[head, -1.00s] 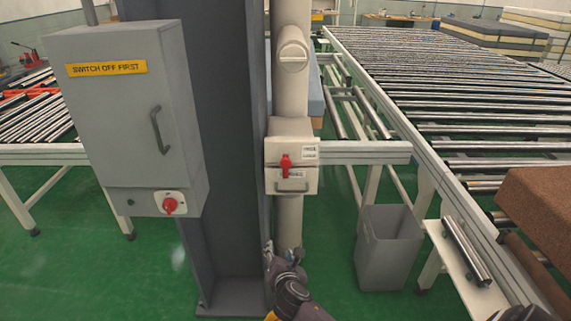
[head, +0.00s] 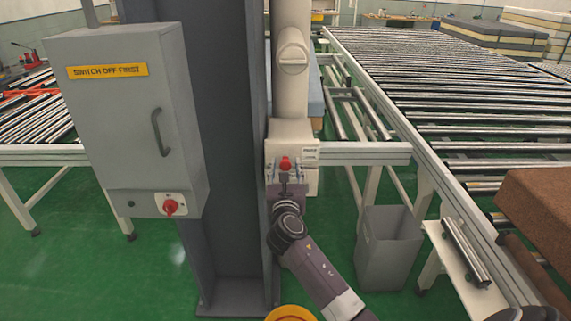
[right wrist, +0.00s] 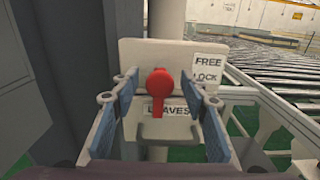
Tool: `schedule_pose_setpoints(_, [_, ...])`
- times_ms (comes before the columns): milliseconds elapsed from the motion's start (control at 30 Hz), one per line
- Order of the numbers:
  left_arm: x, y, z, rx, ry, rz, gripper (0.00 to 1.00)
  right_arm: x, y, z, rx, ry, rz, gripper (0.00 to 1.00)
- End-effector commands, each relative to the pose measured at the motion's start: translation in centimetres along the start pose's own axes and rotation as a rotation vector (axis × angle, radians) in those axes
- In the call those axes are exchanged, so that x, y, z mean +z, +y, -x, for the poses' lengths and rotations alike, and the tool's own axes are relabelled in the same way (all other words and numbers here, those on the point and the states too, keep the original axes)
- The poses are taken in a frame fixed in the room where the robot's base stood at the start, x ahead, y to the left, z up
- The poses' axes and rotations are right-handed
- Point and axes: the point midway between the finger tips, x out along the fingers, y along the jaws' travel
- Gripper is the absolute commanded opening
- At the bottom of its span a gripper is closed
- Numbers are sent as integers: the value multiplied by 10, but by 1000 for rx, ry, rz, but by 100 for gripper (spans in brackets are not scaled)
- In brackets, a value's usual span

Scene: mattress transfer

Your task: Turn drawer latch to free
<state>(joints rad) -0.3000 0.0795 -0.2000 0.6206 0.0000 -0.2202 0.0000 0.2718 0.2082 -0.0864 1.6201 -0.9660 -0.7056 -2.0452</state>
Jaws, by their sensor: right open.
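The red drawer latch (right wrist: 159,88) sits on the front of a cream box (head: 290,132) fixed to the pale pipe. Its handle points straight down in the right wrist view. Beside it, a label (right wrist: 208,70) reads FREE above LOCK, and a drawer front below reads LEAVES, with a grey pull handle (right wrist: 166,139). My right gripper (right wrist: 160,98) is open, its blue-padded fingers on either side of the latch with gaps visible. In the head view, the right gripper (head: 286,166) covers the latch's lower part and most of the drawer. My left gripper is not in view.
A grey cabinet (head: 120,110) marked SWITCH OFF FIRST, with a red rotary switch (head: 171,206), stands left of the dark column (head: 215,150). A grey bin (head: 388,248) stands on the green floor at right. A roller conveyor (head: 440,100) lies beyond.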

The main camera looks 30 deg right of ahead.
Motion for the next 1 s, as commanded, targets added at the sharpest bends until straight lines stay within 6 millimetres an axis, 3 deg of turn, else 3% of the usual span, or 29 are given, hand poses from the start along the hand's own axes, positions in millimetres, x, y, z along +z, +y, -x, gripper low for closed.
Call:
schedule_pose_setpoints(433, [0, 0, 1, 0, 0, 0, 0, 0, 0, -11, 0, 1, -1, 41])
schedule_pose_setpoints(800, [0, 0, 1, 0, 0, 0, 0, -1, 0, -10, 0, 1, -1, 0])
schedule_pose_setpoints(1000, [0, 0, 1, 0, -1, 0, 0, -1, 0, -10, 0, 1, -1, 0])
